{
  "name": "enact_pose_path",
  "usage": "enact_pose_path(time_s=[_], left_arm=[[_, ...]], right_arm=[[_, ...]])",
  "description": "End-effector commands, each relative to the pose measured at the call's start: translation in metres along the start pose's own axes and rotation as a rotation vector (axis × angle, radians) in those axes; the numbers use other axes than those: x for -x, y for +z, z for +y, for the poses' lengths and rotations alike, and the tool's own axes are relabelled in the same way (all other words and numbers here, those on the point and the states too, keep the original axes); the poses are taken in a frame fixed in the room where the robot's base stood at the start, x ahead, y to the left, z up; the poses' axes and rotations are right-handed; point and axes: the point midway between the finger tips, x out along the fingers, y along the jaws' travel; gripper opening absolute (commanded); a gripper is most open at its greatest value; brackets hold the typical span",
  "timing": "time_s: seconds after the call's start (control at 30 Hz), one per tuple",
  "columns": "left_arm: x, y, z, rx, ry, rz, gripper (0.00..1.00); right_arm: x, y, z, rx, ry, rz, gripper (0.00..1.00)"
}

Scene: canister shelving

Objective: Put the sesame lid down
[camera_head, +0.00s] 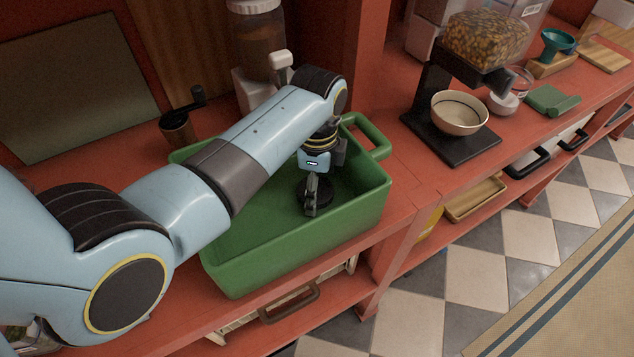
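My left gripper (311,207) reaches down into the green bin (262,255) on the red shelf. A dark round thing, probably the sesame lid (326,192), shows low in the bin around and behind its fingers. The fingers are seen edge-on and hide part of it. I cannot tell whether they grip it, or whether it rests on the bin floor. My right gripper is not in view.
The bin's wall and handle (372,135) surround the gripper. A hand grinder (181,125) and a lidded jar (258,35) stand behind it. To the right are a dispenser over a bowl (459,113) and a green scoop-like piece (552,99).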

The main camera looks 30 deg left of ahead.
Motion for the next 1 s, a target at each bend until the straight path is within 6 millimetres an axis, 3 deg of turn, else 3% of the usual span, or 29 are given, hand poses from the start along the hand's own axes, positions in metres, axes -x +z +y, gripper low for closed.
enact_pose_path(time_s=[0.37, 0.47, 0.8, 1.0], left_arm=[[0.007, 0.0, -0.001, 0.0, -0.002, 0.001, 0.86], [0.021, -0.001, -0.001, 0.0, -0.004, 0.002, 0.86], [0.096, 0.0, -0.001, 0.001, -0.004, 0.001, 0.86], [0.119, 0.0, 0.0, 0.0, 0.0, 0.0, 0.86]], right_arm=[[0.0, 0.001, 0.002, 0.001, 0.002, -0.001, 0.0], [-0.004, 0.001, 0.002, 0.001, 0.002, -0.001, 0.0], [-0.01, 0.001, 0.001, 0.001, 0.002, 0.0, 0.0], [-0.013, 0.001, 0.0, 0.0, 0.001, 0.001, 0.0]])
